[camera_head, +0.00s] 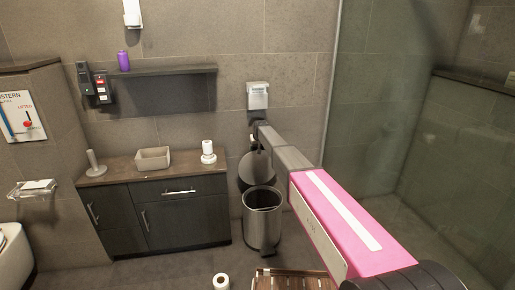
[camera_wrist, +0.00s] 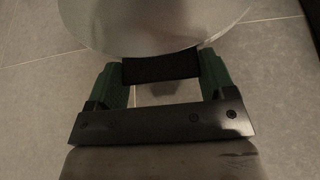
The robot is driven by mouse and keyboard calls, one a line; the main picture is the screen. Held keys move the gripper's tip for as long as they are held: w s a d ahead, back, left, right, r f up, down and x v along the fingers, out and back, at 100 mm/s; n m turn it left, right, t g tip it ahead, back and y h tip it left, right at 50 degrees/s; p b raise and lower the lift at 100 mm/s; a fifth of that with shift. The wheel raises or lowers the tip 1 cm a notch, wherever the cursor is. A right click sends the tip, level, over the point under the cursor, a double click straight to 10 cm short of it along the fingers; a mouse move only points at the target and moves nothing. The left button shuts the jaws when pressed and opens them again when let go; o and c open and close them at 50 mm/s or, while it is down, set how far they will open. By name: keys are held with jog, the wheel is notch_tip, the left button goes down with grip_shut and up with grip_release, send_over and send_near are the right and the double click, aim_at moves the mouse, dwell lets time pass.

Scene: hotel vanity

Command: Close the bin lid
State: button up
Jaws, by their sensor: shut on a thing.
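The metal bin (camera_head: 262,228) stands on the floor with its mouth open. Its round grey lid (camera_head: 255,170) is raised, tilted up behind the mouth. My gripper (camera_head: 254,138) is at the lid's upper edge, small and partly hidden by my arm. In the wrist view the lid (camera_wrist: 155,22) fills the top as a pale disc. There my gripper (camera_wrist: 162,75) has its two green fingers on either side of a black block (camera_wrist: 161,67) at the lid's edge, and is shut on it. Whether the block is part of the lid is hard to tell.
A dark vanity cabinet (camera_head: 188,218) stands left of the bin. A toilet roll (camera_head: 221,281) and a wooden slatted stool (camera_head: 290,281) are in front. A glass shower screen (camera_head: 375,100) is to the right. A white wall box (camera_head: 258,95) hangs above the lid.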

jog(key=s+d+f+t+y, duration=0.1)
jog(key=s+d+t, duration=0.1)
jog(key=s, duration=0.3)
jog(key=s+d+f+t, duration=0.1)
jog(key=s+t, duration=0.1)
jog(key=s, duration=0.4)
jog(key=t+y, duration=0.1)
jog(key=t, duration=0.4)
send_over(267, 212)
jog(key=w, duration=0.1)
notch_tip(267, 212, down, 11)
jog(key=s+f, duration=0.3)
jog(key=f, duration=0.9)
jog(key=shift+d+f, duration=0.15)
jog(key=shift+d, duration=0.25)
jog(key=shift+s+f, duration=0.25)
jog(key=shift+f, duration=0.9)
jog(key=o, duration=1.2)
jog(key=shift+f, duration=0.1)
jog(key=shift+o, duration=0.2)
jog(key=shift+r, duration=0.2)
